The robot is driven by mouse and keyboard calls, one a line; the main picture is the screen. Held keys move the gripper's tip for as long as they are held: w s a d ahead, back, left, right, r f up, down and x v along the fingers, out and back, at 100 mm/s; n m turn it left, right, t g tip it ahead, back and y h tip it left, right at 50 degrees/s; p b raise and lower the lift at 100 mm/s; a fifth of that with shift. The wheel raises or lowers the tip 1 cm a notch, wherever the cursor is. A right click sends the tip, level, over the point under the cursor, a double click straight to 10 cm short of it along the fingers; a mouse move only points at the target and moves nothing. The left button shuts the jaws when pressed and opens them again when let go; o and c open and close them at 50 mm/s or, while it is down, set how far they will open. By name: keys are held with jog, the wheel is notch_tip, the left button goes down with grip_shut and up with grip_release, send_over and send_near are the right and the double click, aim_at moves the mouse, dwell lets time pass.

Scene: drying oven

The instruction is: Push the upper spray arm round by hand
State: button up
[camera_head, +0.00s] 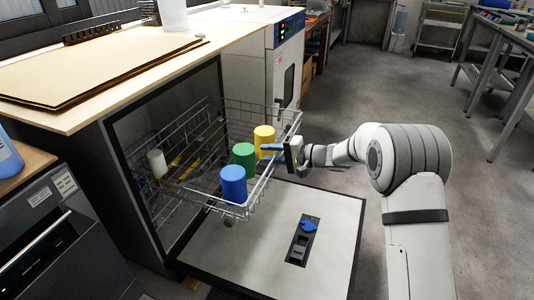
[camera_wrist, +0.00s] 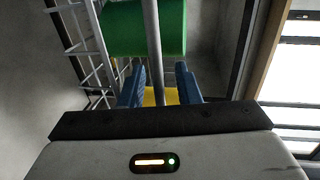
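The pulled-out upper rack (camera_head: 285,118) is a wire basket holding a blue cup (camera_head: 233,184), a green cup (camera_head: 243,156) and a yellow cup (camera_head: 264,136). My gripper (camera_head: 268,149) is at the rack's right-hand rim, beside the yellow and green cups. In the wrist view its two blue fingers (camera_wrist: 158,82) stand apart, with a grey rack bar (camera_wrist: 152,45) running between them. I cannot tell whether they touch the bar. The green cup (camera_wrist: 143,27) and part of the yellow cup (camera_wrist: 161,97) show beyond. I cannot make out the upper spray arm in either view.
The open door (camera_head: 260,255) lies flat below the rack, with a blue-capped dispenser (camera_head: 309,225) on it. A white cup (camera_head: 157,163) stands deeper inside. A wooden worktop (camera_head: 120,60) lies above the machine.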

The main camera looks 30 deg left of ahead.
jog(key=p+v, duration=0.1)
jog(key=v, duration=0.6)
jog(key=shift+d, duration=0.4)
jog(key=shift+r, duration=0.1)
jog(key=s+d+r+h+p, duration=0.3)
jog(key=s+d+r+p, duration=0.25)
jog(key=r, duration=0.25)
jog(key=s+d+r+h+p, duration=0.2)
jog(key=s+d+r+p, duration=0.25)
jog(key=d+r, duration=0.3)
jog(key=s+d+r+t+h+p, duration=0.1)
jog(key=s+d+r+h+p, duration=0.2)
jog(key=s+d+r+p, duration=0.2)
jog(key=s+d+r+t+h+p, duration=0.1)
jog(key=s+d+r+h+p, duration=0.3)
jog(key=d, duration=0.8)
jog(key=s+d+r+t+h+p, duration=0.1)
jog(key=s+d+r+h+p, duration=0.2)
jog(key=s+d+r+p, duration=0.5)
jog(key=shift+s+d+m+t+h, duration=0.25)
jog(key=shift+s+m+t+h, duration=0.15)
jog(key=shift+s, duration=0.8)
